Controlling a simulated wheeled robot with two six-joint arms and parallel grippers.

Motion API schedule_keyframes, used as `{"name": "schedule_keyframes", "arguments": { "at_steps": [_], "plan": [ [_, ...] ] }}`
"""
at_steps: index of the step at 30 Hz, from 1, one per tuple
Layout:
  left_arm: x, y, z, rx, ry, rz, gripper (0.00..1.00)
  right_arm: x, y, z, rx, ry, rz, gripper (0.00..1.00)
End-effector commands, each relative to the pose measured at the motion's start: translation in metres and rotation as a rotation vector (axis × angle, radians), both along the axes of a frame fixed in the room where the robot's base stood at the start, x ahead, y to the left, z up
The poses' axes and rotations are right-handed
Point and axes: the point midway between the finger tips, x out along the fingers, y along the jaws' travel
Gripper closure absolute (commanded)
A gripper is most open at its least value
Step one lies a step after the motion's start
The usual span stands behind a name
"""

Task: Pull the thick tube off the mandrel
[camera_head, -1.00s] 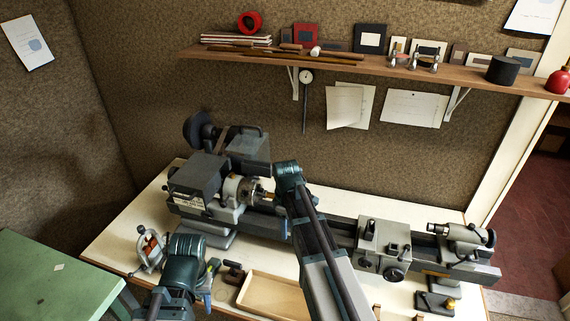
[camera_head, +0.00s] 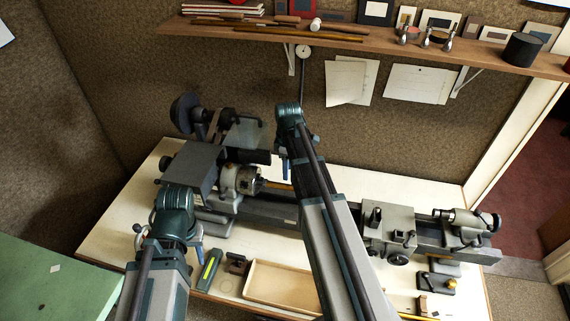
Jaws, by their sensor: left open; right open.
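A brass-coloured tube or rod (camera_head: 277,186) points right from the lathe's chuck (camera_head: 243,180). It is small and partly behind my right arm, so I cannot tell thick tube from mandrel. My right gripper (camera_head: 298,155) is above and slightly right of it, pointing down, open and apart from it in the picture. My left gripper (camera_head: 197,243) is at the lathe's front left, below the headstock, mostly hidden by its own wrist. It is open, and I see nothing held in it.
The lathe bed (camera_head: 340,222) runs right to a carriage (camera_head: 390,225) and tailstock (camera_head: 465,228). A shallow wooden tray (camera_head: 280,284) and a green-and-yellow tool (camera_head: 208,268) lie in front. A wall shelf (camera_head: 380,47) hangs behind. A green table (camera_head: 50,280) stands at left.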

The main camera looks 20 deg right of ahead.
Motion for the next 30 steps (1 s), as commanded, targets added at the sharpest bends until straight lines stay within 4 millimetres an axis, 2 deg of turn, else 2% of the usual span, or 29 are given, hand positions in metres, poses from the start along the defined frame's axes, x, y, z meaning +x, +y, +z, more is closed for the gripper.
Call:
{"name": "schedule_keyframes", "arguments": {
  "at_steps": [8,30],
  "plan": [
    [0.0,0.0,-0.012,0.001,0.0,-0.006,0.55,0.0,0.0,-0.012,0.0,0.0,0.0,0.5],
    [0.001,0.0,-0.088,0.001,-0.002,-0.021,0.55,0.0,0.0,-0.088,0.0,0.0,0.0,0.5]
  ]
}}
